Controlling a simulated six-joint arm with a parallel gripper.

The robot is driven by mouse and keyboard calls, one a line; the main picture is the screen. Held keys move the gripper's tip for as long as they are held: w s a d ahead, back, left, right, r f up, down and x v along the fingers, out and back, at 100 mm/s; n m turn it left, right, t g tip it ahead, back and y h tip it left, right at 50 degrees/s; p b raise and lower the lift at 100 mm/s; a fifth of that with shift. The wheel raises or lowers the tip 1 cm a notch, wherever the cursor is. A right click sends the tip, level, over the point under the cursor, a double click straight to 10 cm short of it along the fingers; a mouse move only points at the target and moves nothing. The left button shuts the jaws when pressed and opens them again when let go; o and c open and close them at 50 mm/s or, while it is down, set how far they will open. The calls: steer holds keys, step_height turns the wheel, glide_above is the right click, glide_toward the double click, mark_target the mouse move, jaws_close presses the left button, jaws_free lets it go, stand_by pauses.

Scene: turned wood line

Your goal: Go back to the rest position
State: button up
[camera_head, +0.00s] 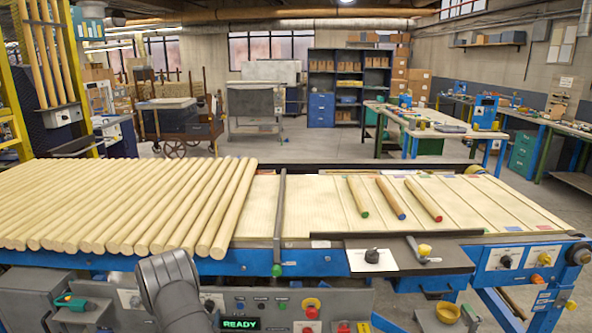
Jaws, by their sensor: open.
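A dark grey link of my arm (170,285) shows at the bottom, left of the middle, in front of the blue machine frame. My gripper is not visible in this view. Three short turned rods with coloured ends lie apart on the right part of the pale slatted bed: a green-ended rod (358,195), a blue-ended rod (390,197) and a red-ended rod (423,200). My visible arm link touches none of them.
Many long round rods (130,200) lie side by side on the left of the bed. A dark upright bar (280,215) crosses the bed beside them. A control panel with a green READY display (240,324) is at the front. Workbenches and shelves stand behind.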

steer(key=s+m, duration=0.1)
steer(key=s, duration=0.8)
steer(key=shift+m, duration=0.3)
steer(key=shift+c, duration=0.4)
stand_by(1.6)
